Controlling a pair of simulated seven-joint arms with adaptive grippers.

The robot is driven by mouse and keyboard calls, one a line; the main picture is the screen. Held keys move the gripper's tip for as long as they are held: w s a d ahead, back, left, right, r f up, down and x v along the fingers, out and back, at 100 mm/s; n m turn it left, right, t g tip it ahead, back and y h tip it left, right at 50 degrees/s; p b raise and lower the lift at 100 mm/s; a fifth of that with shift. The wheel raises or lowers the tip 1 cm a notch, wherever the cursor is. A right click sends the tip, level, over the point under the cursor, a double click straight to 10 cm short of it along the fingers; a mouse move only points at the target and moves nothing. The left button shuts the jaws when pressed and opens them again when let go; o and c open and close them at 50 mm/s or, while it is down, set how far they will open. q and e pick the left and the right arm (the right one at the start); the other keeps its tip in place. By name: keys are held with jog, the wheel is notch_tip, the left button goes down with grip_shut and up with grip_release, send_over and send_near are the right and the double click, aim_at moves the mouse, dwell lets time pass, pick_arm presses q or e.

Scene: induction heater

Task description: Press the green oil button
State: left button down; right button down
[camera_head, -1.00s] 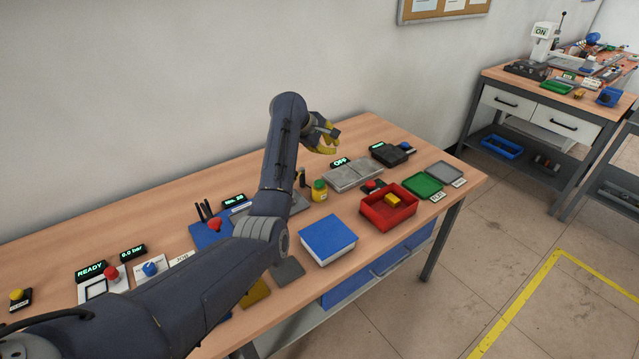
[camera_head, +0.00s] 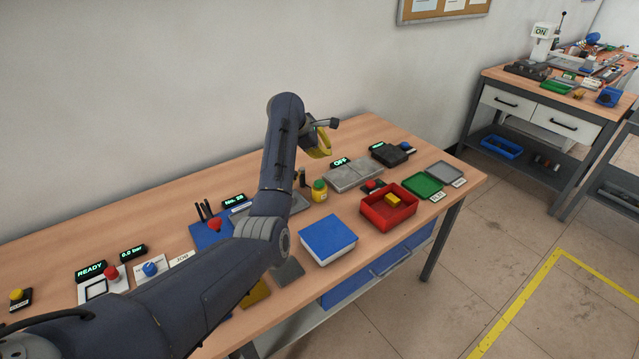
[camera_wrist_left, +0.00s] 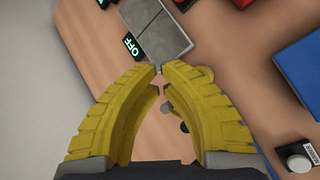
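A small yellow bottle (camera_head: 319,194) with a greenish top stands on the bench, left of the grey plates; no lettering on it is readable. It is the only thing I see that could carry the green oil button. My left gripper (camera_head: 319,153) hangs above the bench, behind and above the bottle, apart from it. In the left wrist view, the yellow fingers of my left gripper (camera_wrist_left: 159,72) curve together with their tips about meeting, and nothing is held. A yellowish edge behind the right finger may be the bottle, mostly hidden. My right gripper is not in view.
Grey plates (camera_head: 353,176) with an OFF display (camera_head: 340,162) lie right of the bottle. A red button (camera_head: 371,184), a red bin (camera_head: 388,210) with a yellow block, a blue box (camera_head: 327,240) and a green tray (camera_head: 422,186) are nearby. The wall is close behind.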

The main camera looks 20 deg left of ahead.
pick_arm(q)
jog(key=shift+f, duration=4.4)
jog(key=shift+f, duration=1)
jog(key=shift+r, duration=1)
jog(key=shift+r, duration=0.1)
jog(key=shift+r, duration=2.4)
